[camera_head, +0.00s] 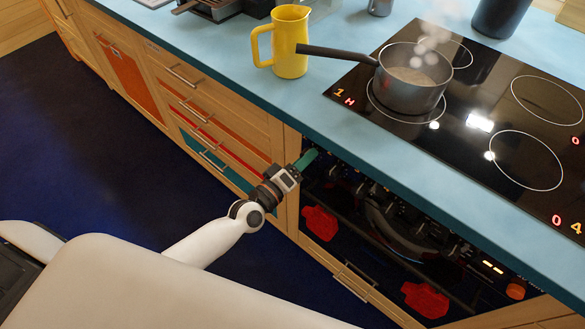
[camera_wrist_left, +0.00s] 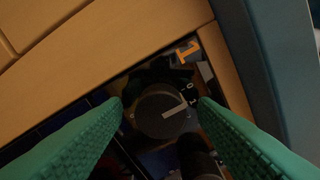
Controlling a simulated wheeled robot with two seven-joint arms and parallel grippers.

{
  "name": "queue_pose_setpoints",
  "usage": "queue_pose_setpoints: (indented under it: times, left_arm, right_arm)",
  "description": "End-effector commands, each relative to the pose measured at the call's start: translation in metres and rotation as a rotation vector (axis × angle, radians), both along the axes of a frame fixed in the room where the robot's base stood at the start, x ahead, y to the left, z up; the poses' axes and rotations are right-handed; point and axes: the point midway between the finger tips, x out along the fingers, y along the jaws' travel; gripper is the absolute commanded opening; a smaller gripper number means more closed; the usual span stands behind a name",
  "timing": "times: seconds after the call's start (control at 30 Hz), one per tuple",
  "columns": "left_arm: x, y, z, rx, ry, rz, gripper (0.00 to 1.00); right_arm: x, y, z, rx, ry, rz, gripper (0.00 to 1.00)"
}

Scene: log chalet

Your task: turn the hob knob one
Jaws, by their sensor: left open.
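My left gripper (camera_head: 308,159), with green fingers, is at the left end of the oven's front panel, just under the worktop edge. In the left wrist view, its two fingertips (camera_wrist_left: 160,104) are open, one on each side of a dark round knob (camera_wrist_left: 158,116) with a pale pointer line. I cannot tell whether they touch it. An orange "1" label (camera_wrist_left: 187,51) is on the panel beside this knob. The hob (camera_head: 470,110) shows "1 H" at its near left corner. In the head view, the gripper hides the knob. My right gripper is out of view.
A steaming saucepan (camera_head: 410,95) stands on the hob's left ring, its handle reaching left over the worktop (camera_head: 230,75). A yellow jug (camera_head: 290,42) stands nearby. An orange knob (camera_head: 516,291) is at the panel's right end. Red cloth-like shapes (camera_head: 320,222) show at the oven front. The floor is clear.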

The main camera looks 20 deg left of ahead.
Motion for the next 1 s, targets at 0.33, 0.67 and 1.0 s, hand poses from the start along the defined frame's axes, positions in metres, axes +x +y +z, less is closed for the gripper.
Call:
queue_pose_setpoints:
  times: [0.33, 0.67, 1.0]
  left_arm:
    - [-0.064, 0.023, -0.002, 0.003, 0.003, -0.001, 0.54]
    - [-0.106, 0.038, -0.001, 0.0, 0.002, 0.0, 0.54]
    - [-0.109, 0.04, 0.0, -0.001, 0.0, 0.0, 0.54]
  right_arm:
    - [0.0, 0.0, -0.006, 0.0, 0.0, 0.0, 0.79]
    - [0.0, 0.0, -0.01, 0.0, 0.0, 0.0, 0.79]
    - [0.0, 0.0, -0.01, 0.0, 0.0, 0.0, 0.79]
